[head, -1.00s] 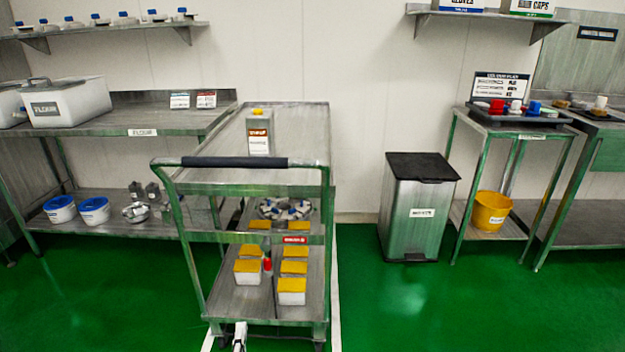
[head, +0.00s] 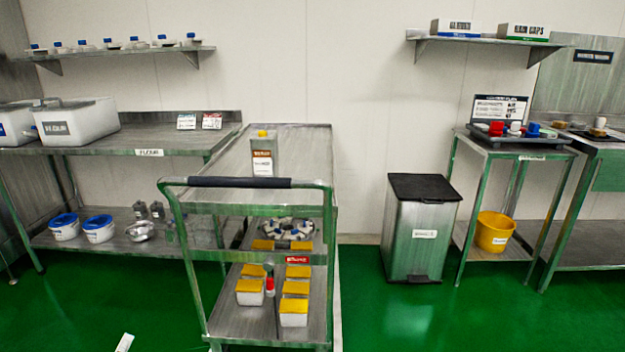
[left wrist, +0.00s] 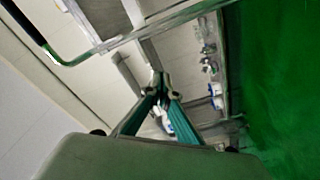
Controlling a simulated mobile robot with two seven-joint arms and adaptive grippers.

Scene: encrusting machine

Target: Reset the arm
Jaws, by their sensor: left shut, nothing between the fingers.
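My left gripper (left wrist: 160,92) shows in the left wrist view. Its two green-tinted fingers come together at the tips, shut with nothing between them. In the head view only a small white part of my left gripper (head: 124,343) shows at the bottom edge, left of the cart, over the green floor. My right gripper is in neither view.
A metal cart (head: 300,150) with a dark handle stands ahead, with a tin (head: 262,160) on top and yellow-lidded tubs below. A flour table (head: 150,145) is at left. A bin (head: 420,240) and yellow bucket (head: 493,232) are at right. Green floor is clear before them.

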